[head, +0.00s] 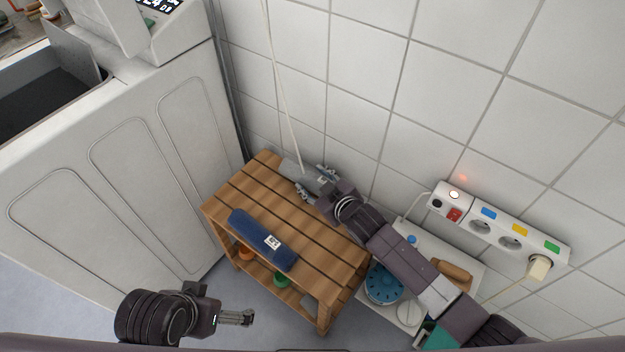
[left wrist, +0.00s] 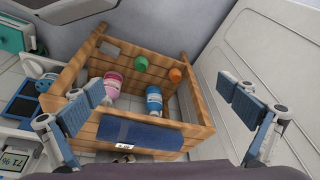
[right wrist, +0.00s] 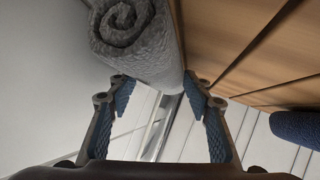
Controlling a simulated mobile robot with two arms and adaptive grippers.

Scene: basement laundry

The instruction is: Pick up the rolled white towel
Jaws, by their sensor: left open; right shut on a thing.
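A rolled towel (head: 297,170), light grey to white with a small tag, is at the back edge of the slatted wooden bench (head: 262,185), near the tiled wall. My right gripper (head: 316,184) is shut on it. In the right wrist view the roll (right wrist: 135,45) shows its spiral end, and its body runs between the two fingers. I cannot tell whether it touches the bench. My left gripper (head: 240,318) is open and empty, in front of and below the bench top.
A navy rolled towel (head: 252,232) with a white tag lies at the bench's front edge. Bottles (left wrist: 153,100) stand inside the bench's lower part. A white washer (head: 130,150) is on the left. A power strip (head: 500,230) is on the wall, above a cluttered side surface.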

